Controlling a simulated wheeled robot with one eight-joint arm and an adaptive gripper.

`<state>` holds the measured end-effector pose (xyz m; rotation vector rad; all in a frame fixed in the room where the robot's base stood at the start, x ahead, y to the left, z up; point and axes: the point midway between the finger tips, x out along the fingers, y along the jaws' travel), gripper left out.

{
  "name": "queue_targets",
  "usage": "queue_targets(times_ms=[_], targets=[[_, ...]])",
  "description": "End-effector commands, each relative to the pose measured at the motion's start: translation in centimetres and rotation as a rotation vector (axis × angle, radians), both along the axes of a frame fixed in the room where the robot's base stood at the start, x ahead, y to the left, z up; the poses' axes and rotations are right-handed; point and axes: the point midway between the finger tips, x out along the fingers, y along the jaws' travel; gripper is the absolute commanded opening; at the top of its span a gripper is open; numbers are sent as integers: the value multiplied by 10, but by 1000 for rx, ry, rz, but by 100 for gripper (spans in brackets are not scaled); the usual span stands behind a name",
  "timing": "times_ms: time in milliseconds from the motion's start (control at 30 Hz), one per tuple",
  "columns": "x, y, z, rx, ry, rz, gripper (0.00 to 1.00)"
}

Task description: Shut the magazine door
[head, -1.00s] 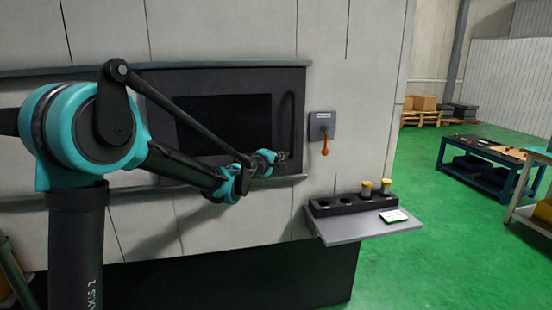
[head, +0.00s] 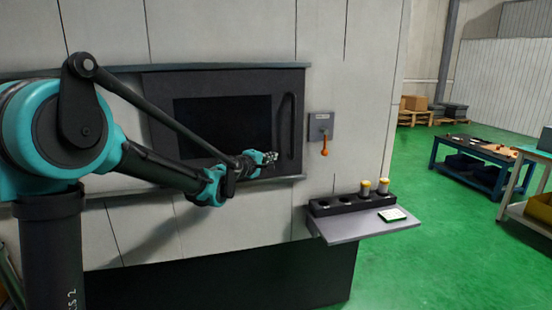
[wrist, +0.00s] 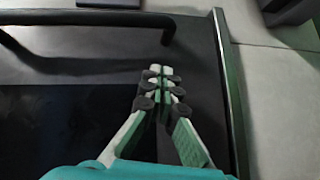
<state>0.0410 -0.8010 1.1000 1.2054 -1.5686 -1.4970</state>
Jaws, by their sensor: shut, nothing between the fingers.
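The magazine door (head: 222,78) is a dark panel with a black window, set between an upper and a lower rail on the pale machine wall. Its vertical bar handle (head: 286,125) is near its right edge. In the wrist view the handle (wrist: 90,18) runs across the top left and the door face (wrist: 60,70) lies below it. My gripper (head: 271,157) is in front of the door, just left of the handle's lower end. In the wrist view my gripper (wrist: 160,72) has its fingertips together, empty and apart from the handle. My arm hides the door's lower left part.
A grey switch box (head: 320,126) with an orange lever is right of the door. Below it a shelf (head: 350,231) juts out, bearing a black holder (head: 335,205) with two yellow-topped cylinders. A blue bench (head: 478,174) stands far right. Green floor between is clear.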

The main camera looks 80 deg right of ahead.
Motion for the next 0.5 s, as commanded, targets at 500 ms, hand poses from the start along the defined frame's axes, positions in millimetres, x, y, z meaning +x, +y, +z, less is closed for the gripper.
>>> queue_targets(times_ms=[500], targets=[[29,67,10,-1,0,3,0]])
